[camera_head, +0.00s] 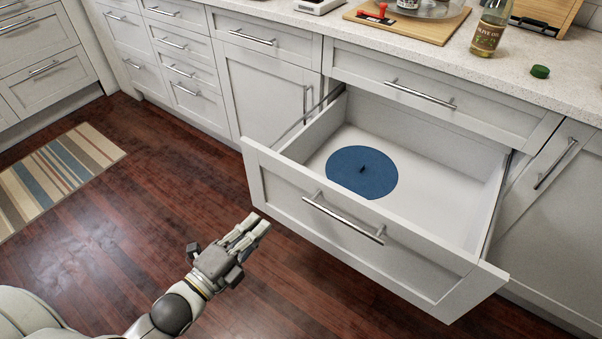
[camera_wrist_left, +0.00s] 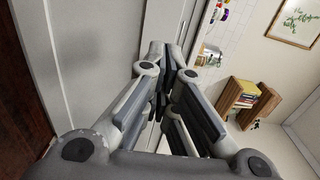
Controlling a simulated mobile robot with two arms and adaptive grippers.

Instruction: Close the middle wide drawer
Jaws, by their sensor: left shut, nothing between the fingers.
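The middle wide drawer (camera_head: 360,225) is pulled far out of the white cabinet, below a shut top drawer (camera_head: 440,90). It has a long metal bar handle (camera_head: 343,219) on its front. A round dark blue lid-like object (camera_head: 362,172) with a small dark knob lies on its floor. My left gripper (camera_head: 258,226) is shut and empty, in front of the drawer's left part and apart from its front as far as I can tell. In the left wrist view its fingers (camera_wrist_left: 170,70) meet, with a pale panel beside them. My right gripper is not in view.
The counter above holds a wooden board (camera_head: 405,22), a bottle (camera_head: 490,28) and a green cap (camera_head: 540,71). Shut drawers and doors flank the open drawer. A striped rug (camera_head: 60,172) lies on the dark wood floor at left. The floor before the drawer is clear.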

